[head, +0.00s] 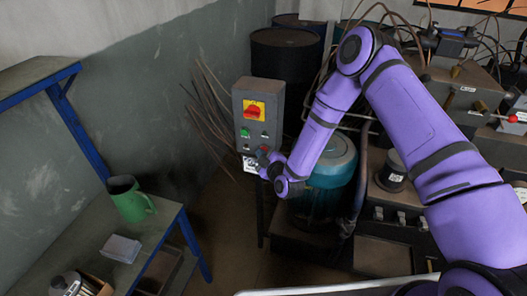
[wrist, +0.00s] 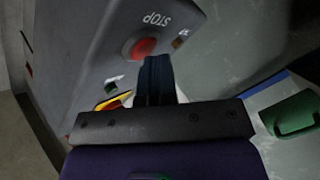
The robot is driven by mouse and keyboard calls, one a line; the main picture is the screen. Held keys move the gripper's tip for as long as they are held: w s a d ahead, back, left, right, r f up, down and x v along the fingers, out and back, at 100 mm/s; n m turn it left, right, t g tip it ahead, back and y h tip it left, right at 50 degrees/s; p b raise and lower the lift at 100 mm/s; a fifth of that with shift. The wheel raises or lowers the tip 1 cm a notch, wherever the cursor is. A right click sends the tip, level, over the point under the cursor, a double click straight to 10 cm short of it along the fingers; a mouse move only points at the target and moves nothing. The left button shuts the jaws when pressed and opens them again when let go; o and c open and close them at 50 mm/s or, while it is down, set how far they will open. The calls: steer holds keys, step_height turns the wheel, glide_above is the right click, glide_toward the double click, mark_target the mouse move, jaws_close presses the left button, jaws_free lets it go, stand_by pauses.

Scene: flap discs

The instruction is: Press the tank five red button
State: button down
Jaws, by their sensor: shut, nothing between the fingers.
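A grey control box (head: 271,97) stands on a post in the middle of the head view. Its face carries a red-and-yellow switch (head: 254,110), a green button (head: 245,132) and, low on the right, a red button (head: 264,148). In the wrist view the red button (wrist: 142,47) sits below an upside-down STOP label on the box. My gripper (wrist: 154,62) is shut and empty. Its fingertips look close beside the red button; I cannot tell whether they touch the box. In the head view my wrist hides the gripper's fingers.
A teal tank (head: 335,165) stands behind my forearm, with dark barrels (head: 285,55) behind the box. Machinery (head: 470,90) fills the right. A green mug (head: 128,200) stands on a blue-legged table (head: 165,215) at left. Rods lean on the wall beside the box.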

steer(key=shift+s, duration=0.1)
steer(key=shift+s+a, duration=0.3)
steer(key=shift+s, duration=0.4)
steer(key=shift+s+a, duration=0.3)
steer(key=shift+s, duration=0.5)
steer(key=shift+s+a, duration=0.25)
steer(key=shift+s, duration=0.5)
steer(key=shift+s+a, duration=0.3)
steer(key=shift+s, duration=0.5)
